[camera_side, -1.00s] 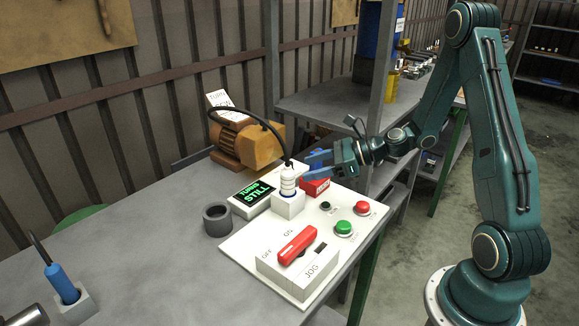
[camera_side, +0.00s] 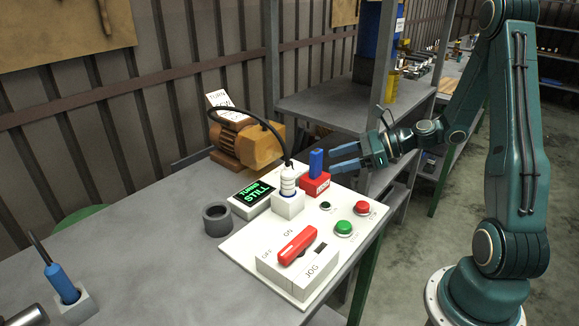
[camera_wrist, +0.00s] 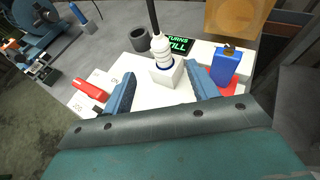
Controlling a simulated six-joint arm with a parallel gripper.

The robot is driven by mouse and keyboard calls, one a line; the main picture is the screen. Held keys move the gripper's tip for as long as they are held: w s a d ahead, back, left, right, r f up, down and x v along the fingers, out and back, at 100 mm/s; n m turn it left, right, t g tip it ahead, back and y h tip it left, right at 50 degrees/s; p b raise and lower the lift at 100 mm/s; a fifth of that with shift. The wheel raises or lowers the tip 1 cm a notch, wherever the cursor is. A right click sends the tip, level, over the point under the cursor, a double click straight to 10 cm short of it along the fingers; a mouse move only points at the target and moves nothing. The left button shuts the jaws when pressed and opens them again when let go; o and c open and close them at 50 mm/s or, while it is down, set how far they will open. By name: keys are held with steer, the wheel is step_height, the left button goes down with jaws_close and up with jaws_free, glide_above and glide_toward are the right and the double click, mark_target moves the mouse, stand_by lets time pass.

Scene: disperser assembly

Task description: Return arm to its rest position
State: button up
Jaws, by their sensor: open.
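My gripper (camera_side: 346,157) is open and empty in the side view, its blue fingers pointing left. It is to the right of a blue block (camera_side: 316,162) that stands upright in a red holder (camera_side: 315,184), with a gap between them. In the wrist view the two blue fingers (camera_wrist: 157,95) are spread apart. The white ribbed plug with a black cable (camera_wrist: 160,46) shows beyond them in its white socket block (camera_wrist: 166,74). The blue block (camera_wrist: 227,66) is on the right there.
A white control panel (camera_side: 262,233) carries a red lever (camera_side: 297,245), a green button (camera_side: 344,227), a red button (camera_side: 362,208) and a green-lettered display (camera_side: 252,193). A grey ring (camera_side: 217,220) and an orange motor (camera_side: 258,146) stand nearby. A shelf post (camera_side: 381,100) rises behind my gripper.

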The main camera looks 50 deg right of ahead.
steer(key=shift+a, duration=0.1)
steer(key=s+a+r+n+g+h, duration=0.35)
steer(key=s+a+n+g, duration=0.25)
steer(key=a+n, duration=0.7)
steer(key=s+r+n+h, duration=0.2)
steer(key=s+r+n, duration=0.2)
steer(key=s+n, duration=0.2)
steer(key=s+d+r+n+h, duration=0.1)
steer(key=s+r+n+h, duration=0.1)
steer(key=s+r+n, duration=0.2)
steer(key=shift+s+d+r+n, duration=0.35)
steer(key=shift+s+n, duration=1.15)
steer(key=shift+n, duration=1.6)
